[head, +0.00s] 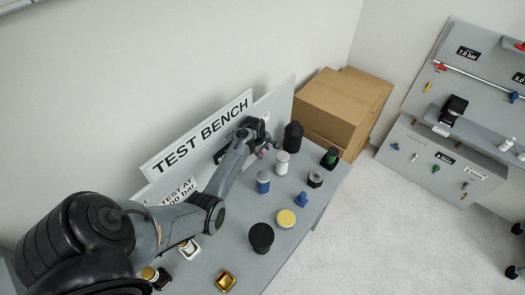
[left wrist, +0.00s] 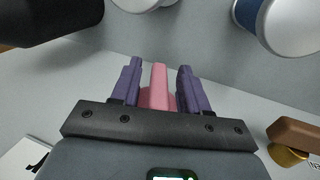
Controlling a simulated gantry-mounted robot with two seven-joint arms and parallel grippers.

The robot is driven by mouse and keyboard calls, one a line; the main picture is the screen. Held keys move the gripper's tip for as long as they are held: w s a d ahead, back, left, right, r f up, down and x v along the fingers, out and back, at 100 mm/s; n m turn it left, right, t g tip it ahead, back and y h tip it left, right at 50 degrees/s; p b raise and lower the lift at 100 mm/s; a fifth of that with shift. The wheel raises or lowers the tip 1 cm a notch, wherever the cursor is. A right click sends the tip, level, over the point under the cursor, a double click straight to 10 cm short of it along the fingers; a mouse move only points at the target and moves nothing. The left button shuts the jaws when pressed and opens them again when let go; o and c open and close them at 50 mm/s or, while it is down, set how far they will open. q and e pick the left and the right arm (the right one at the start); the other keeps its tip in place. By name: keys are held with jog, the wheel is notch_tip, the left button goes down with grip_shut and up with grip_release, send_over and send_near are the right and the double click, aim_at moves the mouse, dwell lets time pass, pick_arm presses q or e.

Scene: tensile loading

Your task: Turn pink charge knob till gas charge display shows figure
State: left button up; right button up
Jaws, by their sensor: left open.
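The pink charge knob (left wrist: 158,90) shows in the left wrist view as an upright pink bar with a rounded base. My left gripper (left wrist: 159,85) is open, with one purple finger on each side of the knob. Narrow gaps show between the fingers and the bar. In the head view my left gripper (head: 264,151) is at the panel behind the bench, and the knob cannot be told apart there. A lit display (left wrist: 172,176) shows partly at the bottom edge of the left wrist view; its figure cannot be read. My right gripper is not in view.
The grey test bench (head: 235,253) holds several items near the arm: a black rounded cylinder (head: 293,136), a white-topped cylinder (head: 282,162), a blue-and-white one (head: 263,182) and a yellow disc (head: 286,218). Cardboard boxes (head: 340,105) stand behind its far end.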

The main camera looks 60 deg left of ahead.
pick_arm(q)
grip_shut()
dwell(0.3)
